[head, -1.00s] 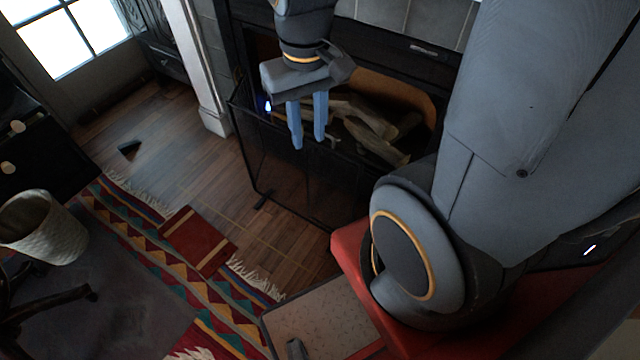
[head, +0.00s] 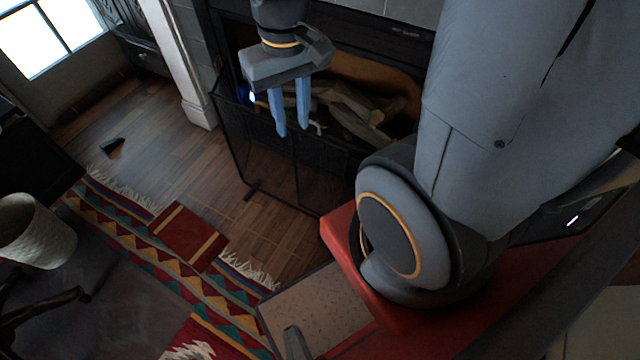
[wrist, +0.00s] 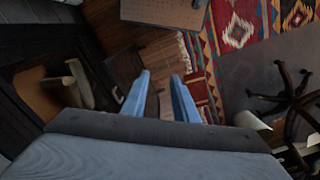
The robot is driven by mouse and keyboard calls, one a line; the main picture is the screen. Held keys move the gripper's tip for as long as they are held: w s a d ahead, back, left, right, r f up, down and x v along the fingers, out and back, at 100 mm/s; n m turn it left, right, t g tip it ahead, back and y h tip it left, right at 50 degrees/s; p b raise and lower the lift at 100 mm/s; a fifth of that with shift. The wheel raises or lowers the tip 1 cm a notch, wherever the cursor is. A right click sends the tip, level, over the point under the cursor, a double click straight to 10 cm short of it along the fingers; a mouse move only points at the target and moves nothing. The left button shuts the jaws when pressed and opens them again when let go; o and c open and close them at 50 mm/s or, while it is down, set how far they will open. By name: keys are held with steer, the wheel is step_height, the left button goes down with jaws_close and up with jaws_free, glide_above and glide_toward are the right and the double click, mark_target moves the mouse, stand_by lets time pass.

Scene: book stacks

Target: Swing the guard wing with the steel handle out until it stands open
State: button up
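A black mesh fire guard (head: 272,170) stands on the floor in front of the fireplace, with framed panels that meet at an upright bar. A small pale steel handle (head: 317,127) shows near the top edge of its right-hand panel; in the wrist view the handle (wrist: 117,92) lies left of my fingers. My gripper (head: 292,130) points down over the guard's top edge. Its two blue fingers are apart, and the gap between them looks empty in the wrist view (wrist: 160,75). The handle is close beside one finger, outside the gap; I cannot tell whether they touch.
Logs (head: 360,110) lie in the fireplace behind the guard. Bare wooden floor (head: 200,150) is open in front and to the left. A patterned rug (head: 120,225), a red book-like object (head: 188,236) and a wicker basket (head: 35,232) are further left.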

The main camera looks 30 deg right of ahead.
steer(key=w+d+f+n+t+h+b, duration=0.1)
steer(key=w+d+f+n+b, duration=0.25)
steer(key=w+d+f, duration=0.45)
steer(key=w+d+f+n+h+b, duration=0.15)
steer(key=w+d+f+b, duration=0.25)
steer(key=w+f, duration=0.5)
steer(key=shift+n+y, duration=0.25)
steer(key=shift+n, duration=0.25)
steer(key=shift+w+d+f+b, duration=0.2)
steer(key=shift+w+f, duration=0.2)
steer(key=shift+f, duration=0.45)
steer(key=shift+w+d+f+b, duration=0.15)
steer(key=shift+w+d+f, duration=0.15)
steer(key=shift+f, duration=0.5)
steer(key=shift+w+d+f+b, duration=0.15)
steer(key=shift+w+f, duration=0.3)
steer(key=shift+f, duration=0.4)
jaws_close()
